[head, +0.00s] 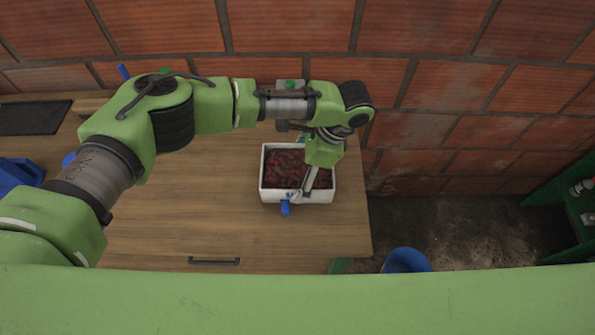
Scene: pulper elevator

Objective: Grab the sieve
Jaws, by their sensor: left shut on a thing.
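A white box (265,190) full of dark red fruit (283,165) stands on the wooden table near its right end. A blue handle (285,208), which appears to belong to the sieve, sticks out over the box's front wall. The rest of the sieve cannot be made out among the fruit and behind the gripper. My left gripper (303,190) points down over the right front part of the box, shut, with its fingertips close beside the blue handle. The exact contact is hidden. My right gripper is not in view.
The wooden table (190,225) is clear left of the box. Blue items (18,175) and a dark flat panel (33,117) lie at the left. A brick wall (290,30) runs behind. A blue bucket (407,261) stands right of the table, and a green shelf (565,205) is far right.

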